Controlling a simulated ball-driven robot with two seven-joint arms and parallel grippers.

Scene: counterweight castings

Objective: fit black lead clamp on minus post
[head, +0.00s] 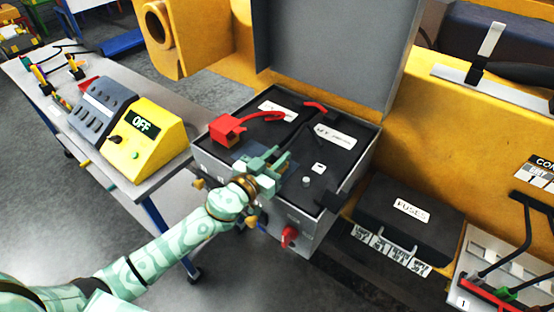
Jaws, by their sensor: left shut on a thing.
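My left gripper (268,160) reaches over the front edge of the open grey battery box (342,185). It is shut on the black lead clamp (283,159), which is dark and mostly hidden by the fingers. A short grey post (306,182), which looks like the minus post, stands bare on the dark battery top, right of the gripper and apart from it. A small white label (319,168) lies just behind the post. The red clamp (228,129) sits at the left of the battery top, with its red lead running to the back. My right gripper is not in view.
The box's grey lid (335,50) stands open behind. A red switch knob (290,233) is on the box front. A black fuse box (410,215) stands to the right. A yellow charger (148,140) reading OFF is on the bench (165,178) at left.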

